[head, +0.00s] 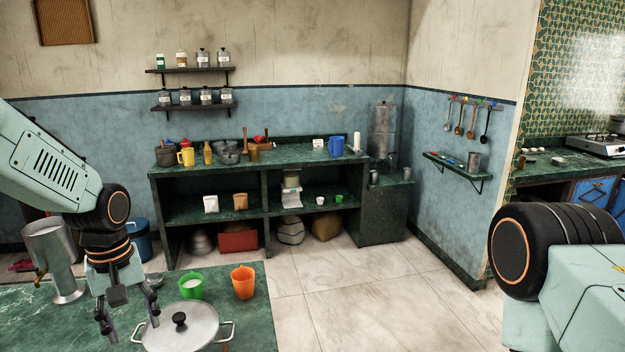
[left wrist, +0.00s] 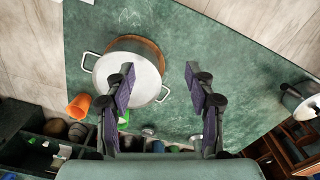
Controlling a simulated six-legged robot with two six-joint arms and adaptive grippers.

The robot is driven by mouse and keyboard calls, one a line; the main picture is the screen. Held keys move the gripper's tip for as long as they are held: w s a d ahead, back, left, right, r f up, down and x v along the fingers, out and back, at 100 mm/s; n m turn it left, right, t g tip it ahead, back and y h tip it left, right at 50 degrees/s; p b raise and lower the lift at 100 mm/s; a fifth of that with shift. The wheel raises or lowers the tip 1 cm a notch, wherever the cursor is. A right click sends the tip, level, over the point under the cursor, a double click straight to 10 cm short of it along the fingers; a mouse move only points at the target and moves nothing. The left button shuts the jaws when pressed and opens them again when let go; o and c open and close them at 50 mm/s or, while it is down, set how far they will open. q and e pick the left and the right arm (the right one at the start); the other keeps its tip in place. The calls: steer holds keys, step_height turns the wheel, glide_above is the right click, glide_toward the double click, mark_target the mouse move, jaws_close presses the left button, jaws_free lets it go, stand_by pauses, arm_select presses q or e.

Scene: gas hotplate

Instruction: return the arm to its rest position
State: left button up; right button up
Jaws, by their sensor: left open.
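My left gripper (head: 130,322) hangs fingers-down above the green table (head: 256,335), at the left of the head view. Its fingers are apart with nothing between them, and the left wrist view shows the same empty gap (left wrist: 160,75). A lidded metal pot (head: 180,334) with two side handles stands on the table, just right of the gripper in the head view. In the left wrist view the pot (left wrist: 130,78) lies partly behind one finger. My right arm shows only a thick black joint and pale link at the right edge; its gripper is out of view.
A green cup (head: 191,287) and an orange cup (head: 243,282) stand behind the pot. A metal vessel (head: 55,258) stands left of the gripper. A shelf unit (head: 265,205) with many kitchen items is at the back wall. The tiled floor (head: 350,290) between is clear.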

arm_select(q)
steer(key=w+d+f+m+t, duration=0.3)
steer(key=w+d+t, duration=0.1)
steer(key=s+d+f+m+h+b, duration=0.1)
steer(key=s+f+b, duration=0.15)
steer(key=f, duration=0.35)
steer(key=s+d+f+m+b, duration=0.1)
steer(key=s+d+f+b, duration=0.15)
steer(key=f, duration=0.35)
steer(key=s+f+m+g+b, duration=0.1)
steer(key=s+f+b, duration=0.4)
steer(key=s+f, duration=0.7)
steer(key=s+d+f+g+y+b, duration=0.1)
steer(key=s+f+g+b, duration=0.2)
steer(key=s+f, duration=0.9)
steer(key=s+b, duration=0.2)
steer(key=s, duration=0.4)
steer(key=shift+s+d+m, duration=0.15)
steer(key=shift+s+m, duration=0.25)
